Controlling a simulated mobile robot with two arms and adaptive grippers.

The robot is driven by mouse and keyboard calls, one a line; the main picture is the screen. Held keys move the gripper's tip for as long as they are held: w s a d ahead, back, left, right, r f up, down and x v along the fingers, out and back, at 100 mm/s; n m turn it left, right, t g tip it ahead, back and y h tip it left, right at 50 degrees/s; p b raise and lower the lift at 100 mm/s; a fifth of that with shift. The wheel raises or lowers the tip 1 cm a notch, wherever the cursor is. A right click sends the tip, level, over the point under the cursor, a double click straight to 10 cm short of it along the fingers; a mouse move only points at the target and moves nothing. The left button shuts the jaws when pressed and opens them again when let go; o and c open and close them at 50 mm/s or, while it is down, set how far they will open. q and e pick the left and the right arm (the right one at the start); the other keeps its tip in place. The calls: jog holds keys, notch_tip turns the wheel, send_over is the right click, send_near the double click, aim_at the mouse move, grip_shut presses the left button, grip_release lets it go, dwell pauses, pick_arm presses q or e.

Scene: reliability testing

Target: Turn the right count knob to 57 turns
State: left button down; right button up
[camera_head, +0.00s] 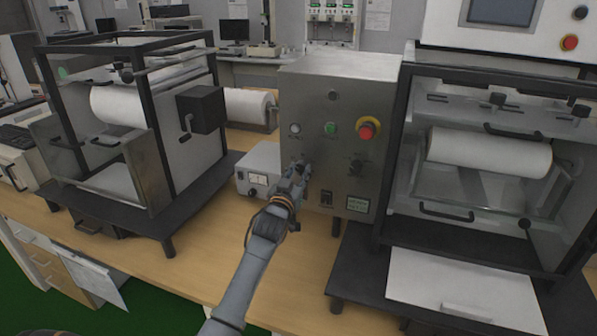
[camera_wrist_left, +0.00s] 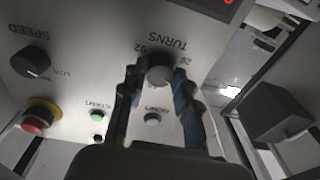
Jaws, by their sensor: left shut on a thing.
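A grey control box (camera_head: 300,95) stands on the bench. My left gripper (camera_head: 299,170) is at the lower left of its front panel. In the left wrist view the panel appears upside down, and my left gripper (camera_wrist_left: 160,85) is shut on a dark round knob (camera_wrist_left: 160,75) under the word TURNS. The knob's pointer is hidden, and its scale is only partly readable. A red display (camera_wrist_left: 228,2) is cut off at the top edge, so its count cannot be read. The knob is hidden by the gripper in the head view. My right gripper is not in view.
The panel also has a red emergency stop (camera_head: 367,130), a green button (camera_head: 330,128), a white button (camera_head: 295,129) and a speed knob (camera_head: 357,163). A small white box (camera_head: 258,163) sits left of my gripper. Roller machines stand on the left (camera_head: 110,105) and right (camera_head: 480,150).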

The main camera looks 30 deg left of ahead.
pick_arm(q)
jog(key=shift+f+m, duration=0.1)
jog(key=shift+m, duration=0.4)
jog(key=c, duration=1)
grip_release()
jog(key=shift+s, duration=0.1)
jog(key=v, duration=1.1)
jog(key=shift+s, duration=0.45)
jog(key=shift+d+f, duration=0.15)
jog(key=shift+d, duration=0.05)
